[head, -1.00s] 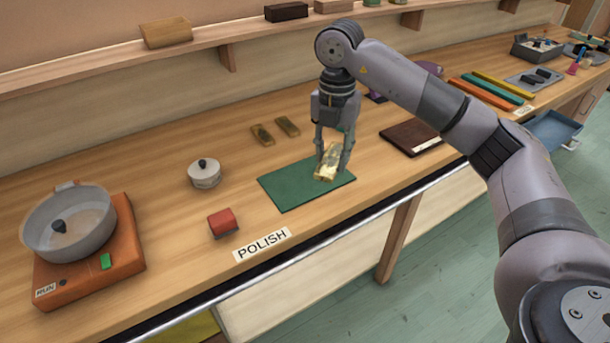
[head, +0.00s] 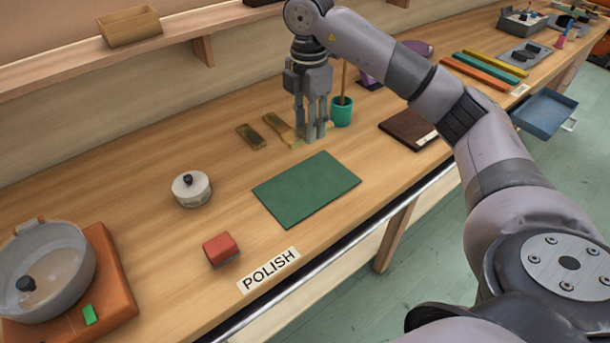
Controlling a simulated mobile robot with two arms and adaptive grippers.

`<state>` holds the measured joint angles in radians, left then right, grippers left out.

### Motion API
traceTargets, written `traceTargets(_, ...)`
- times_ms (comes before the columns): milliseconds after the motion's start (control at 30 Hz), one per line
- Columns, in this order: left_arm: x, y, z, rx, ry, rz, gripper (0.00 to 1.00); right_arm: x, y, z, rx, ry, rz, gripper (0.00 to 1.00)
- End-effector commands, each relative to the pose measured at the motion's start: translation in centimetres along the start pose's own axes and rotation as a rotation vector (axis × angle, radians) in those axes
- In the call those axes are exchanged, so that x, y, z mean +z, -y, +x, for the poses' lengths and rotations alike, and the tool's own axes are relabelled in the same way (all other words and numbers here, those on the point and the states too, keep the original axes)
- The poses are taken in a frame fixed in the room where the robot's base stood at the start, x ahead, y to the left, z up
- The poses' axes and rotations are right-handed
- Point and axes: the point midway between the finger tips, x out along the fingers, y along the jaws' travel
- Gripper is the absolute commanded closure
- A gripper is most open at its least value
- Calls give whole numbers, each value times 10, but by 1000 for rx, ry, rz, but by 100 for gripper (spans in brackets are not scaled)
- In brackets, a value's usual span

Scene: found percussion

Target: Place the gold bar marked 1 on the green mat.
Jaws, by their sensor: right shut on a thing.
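The green mat (head: 306,189) lies bare on the bench. My right gripper (head: 312,137) is behind the mat, pointing down, with its fingers shut on a gold bar (head: 325,127) low at the bench top. The fingers hide much of this bar, and I cannot tell whether it touches the bench. Two other dull gold bars lie to its left, a nearer-left one (head: 251,137) and one right beside the gripper (head: 277,125). No number can be read on any bar. My left gripper is not in view.
A teal cup (head: 342,111) stands just right of the gripper. A red block (head: 221,249) and a white lidded pot (head: 191,188) are left of the mat. A dark brown board (head: 408,128) lies to the right. A POLISH label (head: 269,270) is in front.

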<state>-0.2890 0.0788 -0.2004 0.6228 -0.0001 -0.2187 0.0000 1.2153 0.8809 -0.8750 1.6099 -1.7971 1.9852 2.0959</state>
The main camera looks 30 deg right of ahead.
Motion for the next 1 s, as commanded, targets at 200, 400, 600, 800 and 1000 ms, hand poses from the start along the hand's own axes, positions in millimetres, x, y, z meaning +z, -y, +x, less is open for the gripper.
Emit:
traceTargets(200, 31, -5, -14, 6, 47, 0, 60, 0, 1, 54, -4, 1, 0, 100)
traceTargets(400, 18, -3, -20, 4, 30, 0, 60, 0, 1, 96, -1, 0, -1, 100)
traceTargets(600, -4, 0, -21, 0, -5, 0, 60, 0, 0, 114, 2, 0, -1, 100)
traceTargets(800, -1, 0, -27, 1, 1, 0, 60, 0, 0, 139, -1, 0, 0, 100)
traceTargets(1000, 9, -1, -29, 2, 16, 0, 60, 0, 0, 156, 3, 1, -1, 100)
